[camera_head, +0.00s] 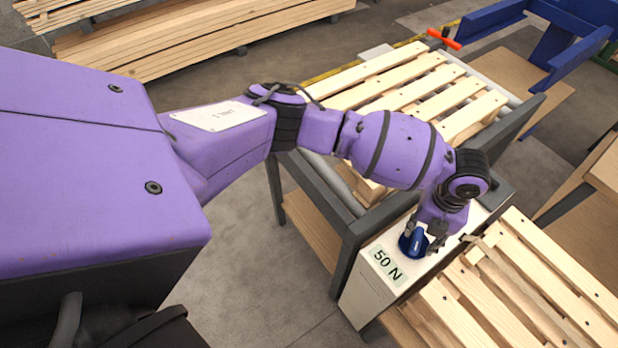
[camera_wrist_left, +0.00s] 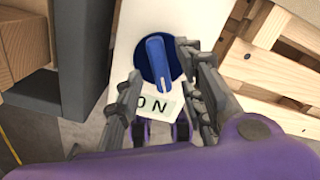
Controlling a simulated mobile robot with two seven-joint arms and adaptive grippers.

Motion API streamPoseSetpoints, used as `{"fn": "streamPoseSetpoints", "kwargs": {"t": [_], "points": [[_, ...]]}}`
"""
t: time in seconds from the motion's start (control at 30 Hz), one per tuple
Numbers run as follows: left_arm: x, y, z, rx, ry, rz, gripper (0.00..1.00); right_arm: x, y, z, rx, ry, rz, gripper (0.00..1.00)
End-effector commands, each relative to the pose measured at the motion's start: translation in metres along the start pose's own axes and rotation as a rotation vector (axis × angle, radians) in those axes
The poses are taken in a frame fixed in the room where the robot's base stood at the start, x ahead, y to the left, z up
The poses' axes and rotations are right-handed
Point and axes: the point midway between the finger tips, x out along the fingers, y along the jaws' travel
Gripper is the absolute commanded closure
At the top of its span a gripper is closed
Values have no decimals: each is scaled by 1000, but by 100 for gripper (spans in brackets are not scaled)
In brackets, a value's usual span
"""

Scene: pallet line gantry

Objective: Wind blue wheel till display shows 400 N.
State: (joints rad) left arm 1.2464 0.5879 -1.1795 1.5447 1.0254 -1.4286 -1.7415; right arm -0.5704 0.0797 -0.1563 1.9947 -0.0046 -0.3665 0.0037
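The blue wheel (camera_head: 412,243) sits on top of a white box (camera_head: 364,297). The display (camera_head: 388,264) beside it reads "50 N". My left gripper (camera_head: 424,236) is over the wheel, coming down from above. In the left wrist view the wheel (camera_wrist_left: 157,62) has a raised blue bar across it and lies between and just beyond the tips of my left gripper (camera_wrist_left: 157,66). The fingers are apart, with gaps to the bar. Part of the display (camera_wrist_left: 152,106) shows there, upside down and cut by the fingers. My right gripper is not in view.
A dark-framed roller conveyor (camera_head: 350,235) with a wooden pallet (camera_head: 400,85) stands behind the box. Another pallet (camera_head: 520,275) lies close to the right of the box. A blue frame (camera_head: 560,45) stands at the back right. Bare floor (camera_head: 255,265) lies left of the box.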

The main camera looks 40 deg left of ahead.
Motion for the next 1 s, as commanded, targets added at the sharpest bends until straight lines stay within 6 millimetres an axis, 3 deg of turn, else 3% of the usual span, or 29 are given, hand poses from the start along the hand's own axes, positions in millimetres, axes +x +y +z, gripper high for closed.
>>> {"fn": "streamPoseSetpoints", "kwargs": {"t": [0.2, 0.4, 0.6, 1.0], "points": [[-52, -1, 3, 3, -8, -3, 64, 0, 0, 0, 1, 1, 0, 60], [-81, -1, 2, 2, -6, -3, 64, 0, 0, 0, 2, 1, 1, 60], [-91, -1, 2, 1, -5, -1, 64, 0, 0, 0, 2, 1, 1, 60], [-90, -1, 1, 1, -4, -1, 64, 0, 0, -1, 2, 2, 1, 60]]}}
